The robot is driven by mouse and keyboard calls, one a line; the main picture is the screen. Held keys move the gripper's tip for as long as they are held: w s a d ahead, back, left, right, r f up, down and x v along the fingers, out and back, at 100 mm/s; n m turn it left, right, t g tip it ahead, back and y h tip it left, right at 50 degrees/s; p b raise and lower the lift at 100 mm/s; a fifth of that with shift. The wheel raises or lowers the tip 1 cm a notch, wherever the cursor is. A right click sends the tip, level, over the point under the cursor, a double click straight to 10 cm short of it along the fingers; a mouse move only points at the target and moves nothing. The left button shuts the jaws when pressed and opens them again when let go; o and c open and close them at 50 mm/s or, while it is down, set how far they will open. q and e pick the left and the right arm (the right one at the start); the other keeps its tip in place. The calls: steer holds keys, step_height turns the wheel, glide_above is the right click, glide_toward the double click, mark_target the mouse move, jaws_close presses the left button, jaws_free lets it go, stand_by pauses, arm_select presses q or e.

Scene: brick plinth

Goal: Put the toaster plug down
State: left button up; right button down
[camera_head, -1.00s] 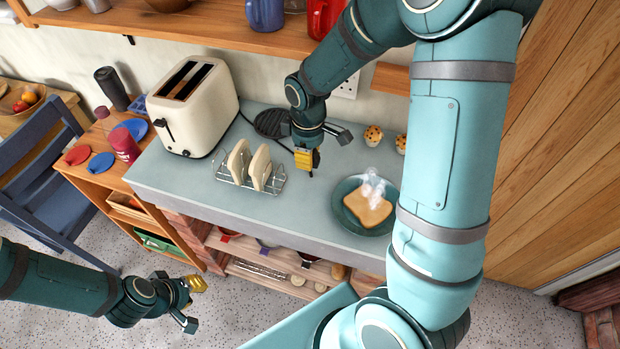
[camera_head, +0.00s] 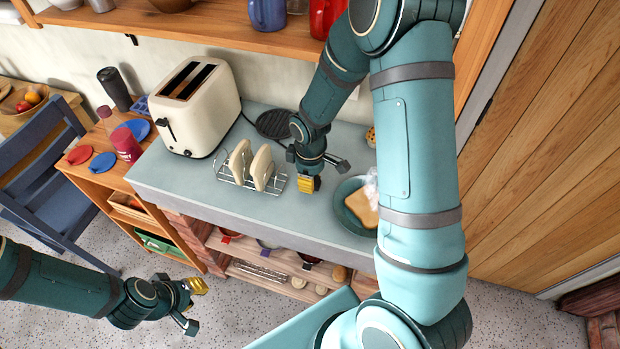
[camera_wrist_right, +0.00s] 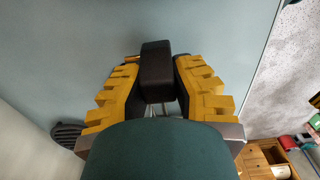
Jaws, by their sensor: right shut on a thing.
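The black toaster plug (camera_wrist_right: 158,72) is between the yellow fingers of my right gripper (camera_wrist_right: 160,85) in the right wrist view, and the fingers are shut on it. In the head view my right gripper (camera_head: 309,185) points down over the grey counter (camera_head: 215,202), between the toast rack and the plate. The plug is too small to make out there, and I cannot tell whether it touches the counter. The cream toaster (camera_head: 195,110) stands at the back left of the counter, with a dark cord behind it. My left gripper (camera_head: 194,306) is open and empty, low in front of the counter.
A wire toast rack (camera_head: 250,181) with two slices stands left of my right gripper. A plate (camera_head: 349,212) with toast is close on its right, partly behind my arm. A dark round ribbed thing (camera_head: 275,124) lies behind. Counter nearer the front edge is bare.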

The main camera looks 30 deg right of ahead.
steer(key=shift+f+b, duration=0.5)
steer(key=shift+f, duration=0.15)
steer(key=c, duration=0.9)
jaws_free()
steer(key=shift+c, duration=0.2)
steer(key=shift+r, duration=0.2)
steer(key=shift+r+p, duration=0.3)
steer(key=shift+p, duration=0.15)
step_height(320, 180, up, 12)
steer(key=shift+r+p, duration=0.2)
steer(key=shift+p, duration=0.5)
